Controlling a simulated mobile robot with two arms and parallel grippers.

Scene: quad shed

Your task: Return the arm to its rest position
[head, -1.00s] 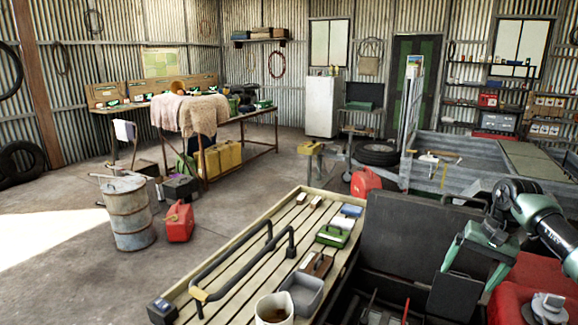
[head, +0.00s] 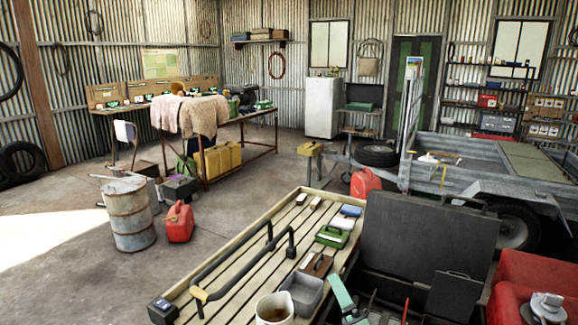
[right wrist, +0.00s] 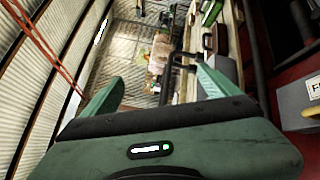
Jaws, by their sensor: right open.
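My right gripper (right wrist: 160,82) shows in the right wrist view with its two green fingers spread wide apart and nothing between them. In the head view, a green piece (head: 342,294) that looks like part of my right gripper shows at the bottom edge, beside the grey tub; the rest of that arm is out of view. My left gripper is not in view.
A slatted wooden rack (head: 235,262) carries a black bar (head: 236,268), a grey tub (head: 303,290), a white jug (head: 273,309) and a green box (head: 332,236). An open dark case (head: 425,238) stands to its right, beside a red surface (head: 525,285). A trailer (head: 480,160) stands behind.

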